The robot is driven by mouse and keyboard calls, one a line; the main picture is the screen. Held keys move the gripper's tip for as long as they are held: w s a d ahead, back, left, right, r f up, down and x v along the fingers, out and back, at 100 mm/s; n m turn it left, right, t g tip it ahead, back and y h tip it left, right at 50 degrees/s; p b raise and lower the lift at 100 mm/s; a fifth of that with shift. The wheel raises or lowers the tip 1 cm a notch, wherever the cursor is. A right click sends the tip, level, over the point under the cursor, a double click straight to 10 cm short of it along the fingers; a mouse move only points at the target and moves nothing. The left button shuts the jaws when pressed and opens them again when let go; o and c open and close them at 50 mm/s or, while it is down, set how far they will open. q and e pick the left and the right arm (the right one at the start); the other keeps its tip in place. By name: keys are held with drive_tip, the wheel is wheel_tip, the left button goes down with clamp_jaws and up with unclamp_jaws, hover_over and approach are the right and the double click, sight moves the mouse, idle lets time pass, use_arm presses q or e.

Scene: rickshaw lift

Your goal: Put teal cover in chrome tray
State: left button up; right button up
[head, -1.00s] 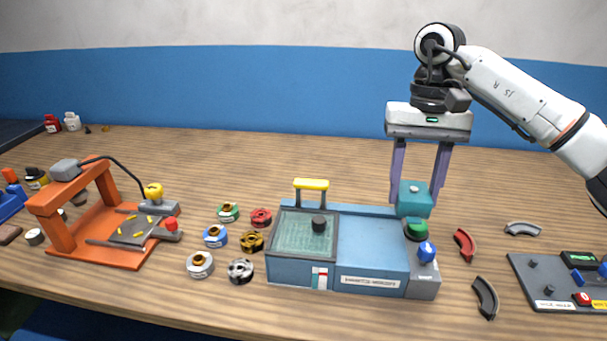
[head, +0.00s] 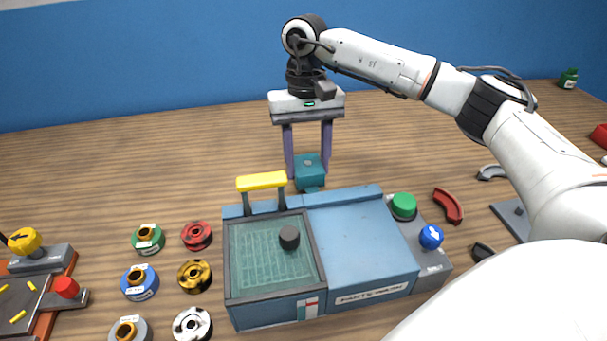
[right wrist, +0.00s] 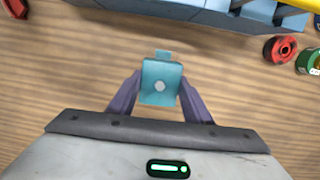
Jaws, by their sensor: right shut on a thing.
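In the right wrist view the teal cover (right wrist: 160,85) sits between the fingertips over the wood, apart from the machine. My left gripper is out of view.
The blue machine (head: 360,245) has a raised yellow handle (head: 262,182), a green button (head: 403,206) and a blue knob (head: 431,237). Several round pieces lie to its left. A red curved piece (head: 448,206) lies to its right. The table behind is mostly clear.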

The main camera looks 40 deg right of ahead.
sight(307, 165)
drive_tip(key=shift+f, duration=1.75)
drive_tip(key=shift+f, duration=0.15)
drive_tip(key=o, duration=1.1)
